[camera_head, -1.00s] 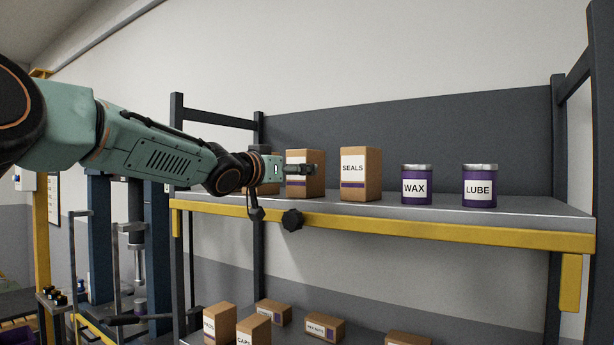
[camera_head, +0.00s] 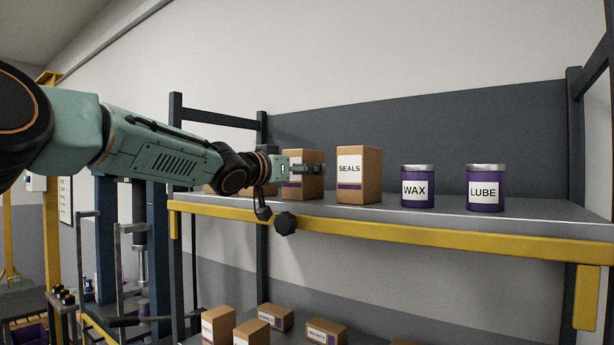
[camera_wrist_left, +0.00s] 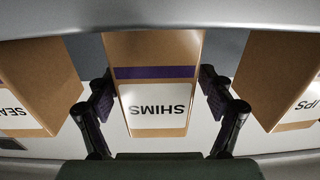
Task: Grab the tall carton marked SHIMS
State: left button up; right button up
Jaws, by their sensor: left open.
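The tall brown SHIMS carton (camera_wrist_left: 158,72) stands upright on the upper shelf. It fills the middle of the left wrist view, upside down there, with a white label and purple band. My left gripper (camera_wrist_left: 157,100) is open, one finger on each side of the carton's labelled part. Small gaps seem to show beside the fingers; I cannot tell whether either touches. In the head view my left gripper (camera_head: 308,169) is in front of the carton (camera_head: 311,187) and hides its label's wording. My right gripper is not in view.
The SEALS carton (camera_head: 359,165) stands just right, then the WAX can (camera_head: 417,190) and LUBE can (camera_head: 485,190). Another carton (camera_wrist_left: 284,70), its label ending "IPS", stands on the other side. The upper shelf (camera_head: 540,216) has a yellow front rail. Several smaller cartons (camera_head: 275,317) sit below.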

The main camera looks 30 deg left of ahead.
pick_arm(q)
jog(key=shift+w+d, duration=0.45)
jog(key=shift+d, duration=0.2)
jog(key=shift+s+a, duration=0.25)
jog(key=shift+a, duration=0.25)
jog(key=shift+w+a+f, duration=0.1)
jog(key=shift+w+a, duration=0.1)
jog(key=shift+a, duration=0.15)
jog(key=shift+c, duration=0.3)
jog(key=shift+d, duration=0.4)
jog(key=c, duration=0.3)
jog(key=shift+s+d+r, duration=0.1)
jog(key=shift+d+r, duration=0.1)
jog(key=shift+d, duration=0.15)
jog(key=c, duration=0.3)
jog(key=shift+s+a, duration=0.1)
jog(key=shift+a, duration=0.2)
jog(key=c, duration=0.3)
jog(key=shift+a+f, duration=0.15)
jog(key=shift+a, duration=0.15)
jog(key=c, duration=0.3)
jog(key=shift+d, duration=0.1)
jog(key=shift+c, duration=0.8)
jog(key=shift+d, duration=0.3)
jog(key=shift+c, duration=0.3)
jog(key=shift+a, duration=0.1)
